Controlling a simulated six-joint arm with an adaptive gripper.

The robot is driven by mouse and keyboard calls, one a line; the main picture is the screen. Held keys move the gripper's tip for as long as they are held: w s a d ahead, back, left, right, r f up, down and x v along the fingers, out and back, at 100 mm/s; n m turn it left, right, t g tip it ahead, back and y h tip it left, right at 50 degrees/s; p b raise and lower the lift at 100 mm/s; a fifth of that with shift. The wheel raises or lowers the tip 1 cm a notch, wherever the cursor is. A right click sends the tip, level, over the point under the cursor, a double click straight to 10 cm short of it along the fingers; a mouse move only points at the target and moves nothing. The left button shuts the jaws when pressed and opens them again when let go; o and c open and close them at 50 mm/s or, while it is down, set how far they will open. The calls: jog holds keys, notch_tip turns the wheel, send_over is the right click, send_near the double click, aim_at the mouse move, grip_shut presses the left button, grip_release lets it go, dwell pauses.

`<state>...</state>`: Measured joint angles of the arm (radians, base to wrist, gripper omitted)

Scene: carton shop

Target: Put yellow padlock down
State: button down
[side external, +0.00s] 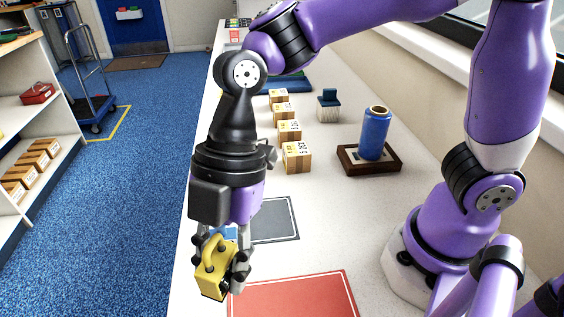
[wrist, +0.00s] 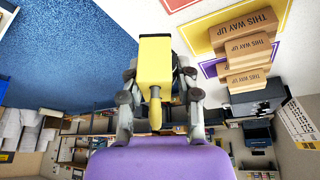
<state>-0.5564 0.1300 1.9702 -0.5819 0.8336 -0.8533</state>
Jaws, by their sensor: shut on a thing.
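The yellow padlock (side external: 213,276) is in my gripper (side external: 221,262) in the side view, held above the white table near its left edge. Its body is boxy with a dark lower end, and its looped shackle points up. In the wrist view the yellow padlock (wrist: 155,62) sits between the two fingers of my gripper (wrist: 154,85), which are shut on it. A red mat (side external: 295,298) with a white border lies on the table to the right of the padlock. A grey mat (side external: 276,222) lies behind it, partly hidden by my arm.
Several small cartons (side external: 296,157) stand in a row farther back. A blue roll (side external: 374,134) stands on a brown base (side external: 369,163). In the wrist view, brown "THIS WAY UP" cartons (wrist: 245,47) show at upper right. Blue floor (side external: 120,200) lies beyond the table's left edge.

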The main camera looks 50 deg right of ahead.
aim_at(217, 294)
jog(key=s+a+n+g+h, duration=0.1)
jog(key=s+a+n+g, duration=0.3)
jog(key=s, duration=0.6)
jog(key=w+d+f, duration=0.1)
jog(key=w+f, duration=0.1)
jog(key=w, duration=0.1)
jog(key=w+d+f+n+t, duration=0.1)
jog(key=w+f, duration=0.1)
jog(key=w, duration=0.2)
jog(key=w+d+f+t, duration=0.1)
jog(key=w+f, duration=0.1)
jog(key=w, duration=0.1)
jog(key=shift+w+f, duration=0.3)
jog(key=shift+w, duration=0.1)
jog(key=shift+w+f, duration=0.15)
jog(key=shift+f, duration=1.95)
jog(key=shift+f, duration=0.15)
